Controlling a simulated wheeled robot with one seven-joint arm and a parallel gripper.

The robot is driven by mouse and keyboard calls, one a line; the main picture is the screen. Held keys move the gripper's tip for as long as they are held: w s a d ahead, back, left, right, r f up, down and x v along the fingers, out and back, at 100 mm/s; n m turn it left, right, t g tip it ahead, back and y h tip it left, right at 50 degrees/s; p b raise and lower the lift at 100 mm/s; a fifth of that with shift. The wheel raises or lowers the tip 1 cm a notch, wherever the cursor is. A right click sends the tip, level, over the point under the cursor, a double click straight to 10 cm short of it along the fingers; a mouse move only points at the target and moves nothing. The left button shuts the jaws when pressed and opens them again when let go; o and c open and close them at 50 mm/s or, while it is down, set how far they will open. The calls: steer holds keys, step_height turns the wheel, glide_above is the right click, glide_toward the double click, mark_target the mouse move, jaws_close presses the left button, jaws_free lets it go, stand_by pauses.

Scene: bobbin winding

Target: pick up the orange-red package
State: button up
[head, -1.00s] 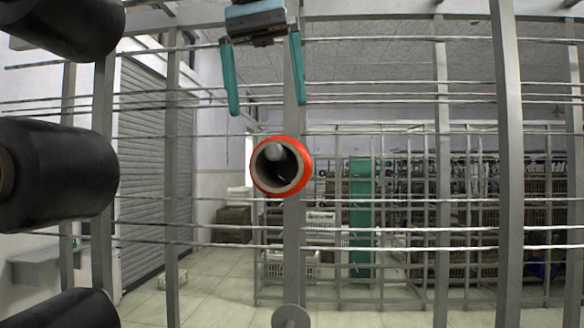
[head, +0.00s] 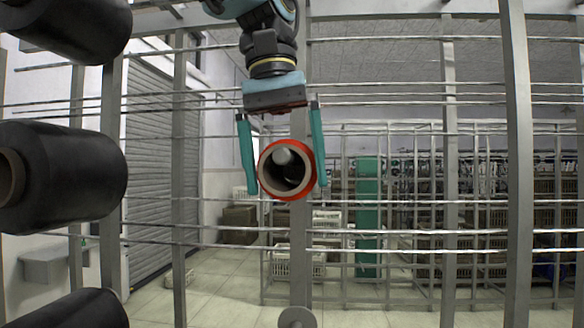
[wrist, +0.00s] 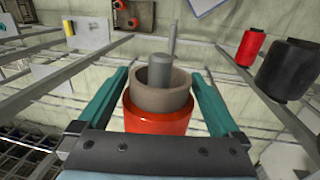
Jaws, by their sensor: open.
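The orange-red package (head: 308,150) is a spool with a hollow tube core, seen end-on in the middle of the head view. It sits on a peg of the grey rack. In the wrist view the package (wrist: 158,122) shows its red body, with its tan core and the grey peg end beyond. My gripper (head: 283,180) is open, with one teal finger to the left of the package and one to the right. In the wrist view the gripper (wrist: 160,85) straddles the package, with visible gaps at both sides. The package's lower part is hidden there by the gripper body.
Large black spools (head: 70,175) line the left side of the head view. Thin horizontal rods and grey posts (head: 515,170) surround the package. Below it is a bare peg end (head: 297,318). In the wrist view a red spool (wrist: 245,50) and a black spool (wrist: 288,70) are at right.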

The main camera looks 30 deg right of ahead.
steer(key=c, duration=1.4)
steer(key=shift+r, duration=0.25)
